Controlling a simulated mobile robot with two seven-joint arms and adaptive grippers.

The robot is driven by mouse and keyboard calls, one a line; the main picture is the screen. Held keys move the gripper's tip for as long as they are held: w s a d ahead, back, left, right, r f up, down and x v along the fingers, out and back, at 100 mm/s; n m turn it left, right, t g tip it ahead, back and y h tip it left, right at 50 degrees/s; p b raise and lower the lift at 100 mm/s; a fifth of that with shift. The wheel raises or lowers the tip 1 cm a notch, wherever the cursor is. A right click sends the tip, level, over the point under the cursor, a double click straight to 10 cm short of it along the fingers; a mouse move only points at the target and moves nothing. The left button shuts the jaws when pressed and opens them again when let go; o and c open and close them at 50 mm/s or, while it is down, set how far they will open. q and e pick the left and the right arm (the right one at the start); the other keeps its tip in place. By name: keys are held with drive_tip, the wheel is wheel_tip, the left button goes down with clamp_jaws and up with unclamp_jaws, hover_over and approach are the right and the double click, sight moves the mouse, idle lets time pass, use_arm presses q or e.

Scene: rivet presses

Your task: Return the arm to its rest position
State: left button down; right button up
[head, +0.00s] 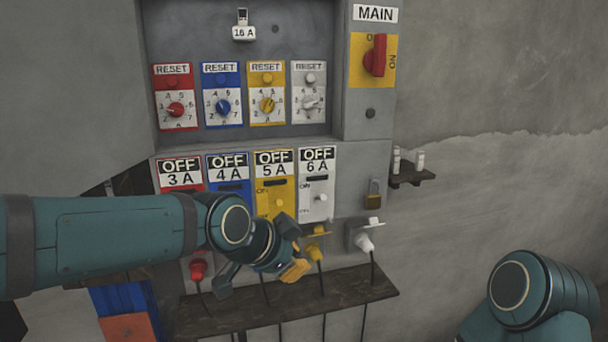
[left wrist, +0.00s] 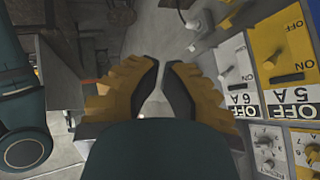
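My left arm comes in from the left in the head view. Its gripper (head: 275,272) is in front of the lower panel, over the row of plugs, near the yellow plug (head: 315,249). In the left wrist view the two yellow-padded fingers of my left gripper (left wrist: 160,66) curve inward with a gap between the tips. Floor shows through the gap, and nothing is held. The part of the panel behind the gripper is hidden. My right arm shows only as a rounded teal link at the lower right; its gripper is out of view.
The grey panel carries red, blue, yellow (head: 267,95) and white dials, with OFF switches (head: 317,182) below. A red MAIN switch (head: 375,56) is at upper right. A white plug (head: 365,240) and a dark ledge (head: 350,284) are below. Right of the panel is mostly bare wall.

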use_arm(q)
drive_tip(key=s+a+f+n+g+y, duration=0.1)
drive_tip(key=a+f+n, duration=0.15)
drive_tip(key=f, duration=0.95)
drive_tip(key=a+f+n+g, duration=0.15)
drive_tip(key=f+n, duration=0.25)
drive_tip(key=f, duration=0.9)
drive_tip(key=s+a+f+n+g+y, duration=0.1)
drive_tip(key=s+a+f+n+g, duration=0.2)
drive_tip(key=s+f+n, duration=0.5)
drive_tip(key=s+f, duration=0.7)
drive_tip(key=f, duration=0.4)
drive_tip(key=shift+s+a, duration=0.2)
drive_tip(key=shift+a, duration=0.2)
drive_tip(key=shift+a, duration=0.15)
